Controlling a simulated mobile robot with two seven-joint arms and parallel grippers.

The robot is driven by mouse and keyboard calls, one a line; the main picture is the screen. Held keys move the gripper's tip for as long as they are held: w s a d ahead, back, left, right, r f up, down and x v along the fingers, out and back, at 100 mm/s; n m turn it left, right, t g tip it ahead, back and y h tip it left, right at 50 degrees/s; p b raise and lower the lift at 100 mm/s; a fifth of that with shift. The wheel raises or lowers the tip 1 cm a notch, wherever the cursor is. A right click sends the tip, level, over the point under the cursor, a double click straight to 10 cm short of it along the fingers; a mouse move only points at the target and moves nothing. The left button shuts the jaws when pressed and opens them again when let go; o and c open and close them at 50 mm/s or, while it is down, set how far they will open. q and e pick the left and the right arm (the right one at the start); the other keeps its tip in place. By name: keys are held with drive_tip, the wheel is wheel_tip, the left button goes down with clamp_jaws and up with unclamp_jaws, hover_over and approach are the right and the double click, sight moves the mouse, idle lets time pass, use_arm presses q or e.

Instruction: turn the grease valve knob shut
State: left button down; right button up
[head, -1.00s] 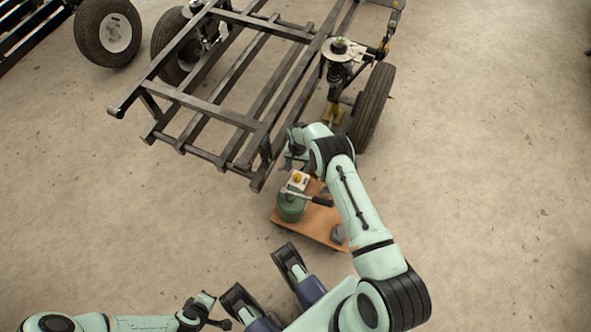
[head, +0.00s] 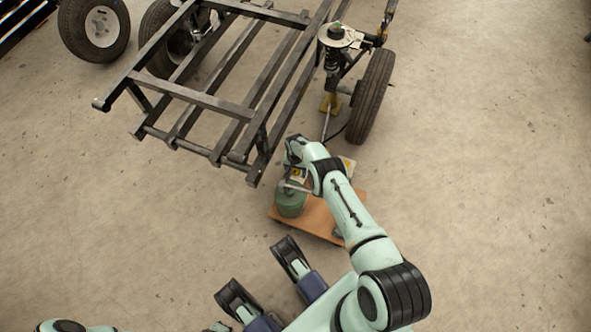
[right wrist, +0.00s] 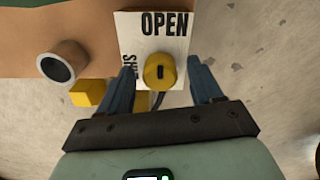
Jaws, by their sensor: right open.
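In the right wrist view the yellow knob (right wrist: 152,72) sits on a white plate (right wrist: 130,42) marked OPEN at the top, with partly covered lettering down its left side. A short dark mark on the knob points up toward OPEN. My right gripper (right wrist: 163,76) is open, one finger on each side of the knob, with gaps showing; I cannot see contact.
The pot stands on an orange-brown board (head: 316,222) on the floor. A dark metal frame (head: 205,100) and a wheel (head: 371,97) stand just beyond. A cylinder (right wrist: 62,62) and a yellow block (right wrist: 88,93) lie left of the plate. Floor to the right is clear.

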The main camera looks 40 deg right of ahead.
drive_tip(key=shift+f, duration=0.1)
drive_tip(key=c, duration=1.1)
drive_tip(key=shift+o, duration=0.2)
